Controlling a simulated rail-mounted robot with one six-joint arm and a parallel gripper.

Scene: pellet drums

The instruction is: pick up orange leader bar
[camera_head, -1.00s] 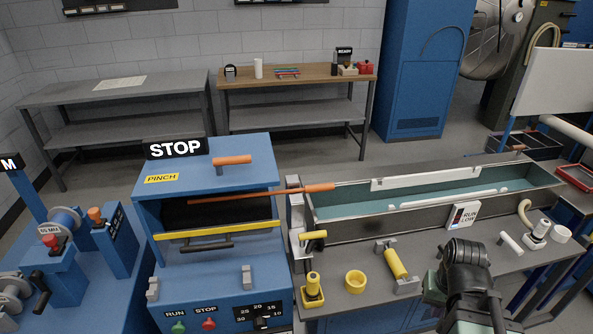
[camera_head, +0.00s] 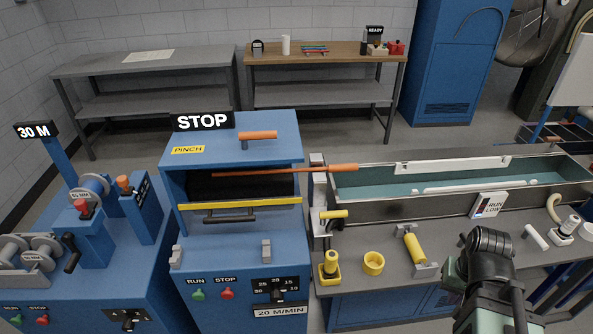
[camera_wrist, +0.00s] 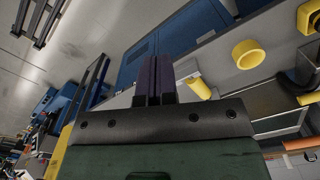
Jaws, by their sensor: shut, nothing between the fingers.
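The orange leader bar (camera_head: 343,168) is a long thin rod with a thicker orange right end. In the head view it lies nearly level, from the slot of the blue STOP machine (camera_head: 236,254) across to the left end of the trough. Its left part runs in front of the dark opening. My gripper (camera_wrist: 155,60) shows in the wrist view with its two dark fingers together and nothing between them. In the head view my arm is at the lower right, well right of the bar, and the fingertips are hidden.
A long metal trough (camera_head: 400,208) with a teal inside stands right of the machine. On the bench before it are a yellow ring (camera_head: 373,263), a yellow roller (camera_head: 415,249) and a RUN LOW sign (camera_head: 488,205). Blue spool equipment (camera_head: 90,262) stands at left.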

